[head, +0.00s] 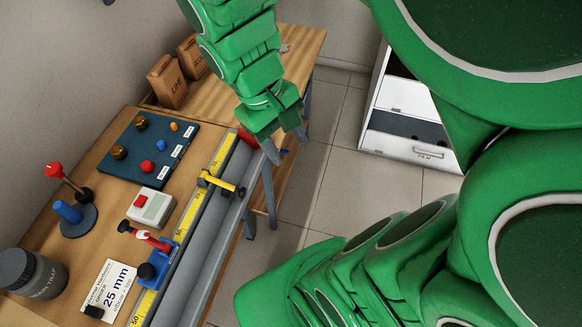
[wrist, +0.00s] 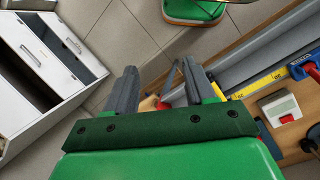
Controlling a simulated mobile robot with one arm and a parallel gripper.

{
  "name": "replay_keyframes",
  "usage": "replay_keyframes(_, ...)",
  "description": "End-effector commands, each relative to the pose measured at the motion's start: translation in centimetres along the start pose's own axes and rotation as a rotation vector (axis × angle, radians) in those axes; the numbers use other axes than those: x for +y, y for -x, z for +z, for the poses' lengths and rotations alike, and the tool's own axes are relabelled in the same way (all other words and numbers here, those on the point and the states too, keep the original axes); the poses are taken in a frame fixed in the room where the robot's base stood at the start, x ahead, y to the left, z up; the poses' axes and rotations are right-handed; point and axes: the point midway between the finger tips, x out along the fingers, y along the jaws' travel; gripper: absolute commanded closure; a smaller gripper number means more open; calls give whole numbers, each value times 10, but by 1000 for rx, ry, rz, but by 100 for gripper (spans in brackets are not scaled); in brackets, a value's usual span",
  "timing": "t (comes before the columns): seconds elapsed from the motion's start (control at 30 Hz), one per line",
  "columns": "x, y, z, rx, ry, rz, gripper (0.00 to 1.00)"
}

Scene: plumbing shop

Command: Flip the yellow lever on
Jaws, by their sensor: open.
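A yellow lever-like bar (head: 222,185) with dark ends sits across the ruled rail along the bench's edge in the head view. I take it to be the yellow lever; its on or off position cannot be told.
A red-and-white lever on a blue block (head: 150,258), a white box with a red button (head: 151,208) and a dark panel of knobs (head: 148,148) are near the rail. A red-knobbed stick (head: 54,170) stands farther left. A white drawer cabinet (head: 405,122) stands across open floor.

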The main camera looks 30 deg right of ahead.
Motion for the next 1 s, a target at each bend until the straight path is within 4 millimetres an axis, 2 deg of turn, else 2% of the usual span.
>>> replay_keyframes(0.7, -28, -8, 53, 61, -168, -162, 46)
replay_keyframes(1.0, -37, -10, 64, 76, -209, -201, 46)
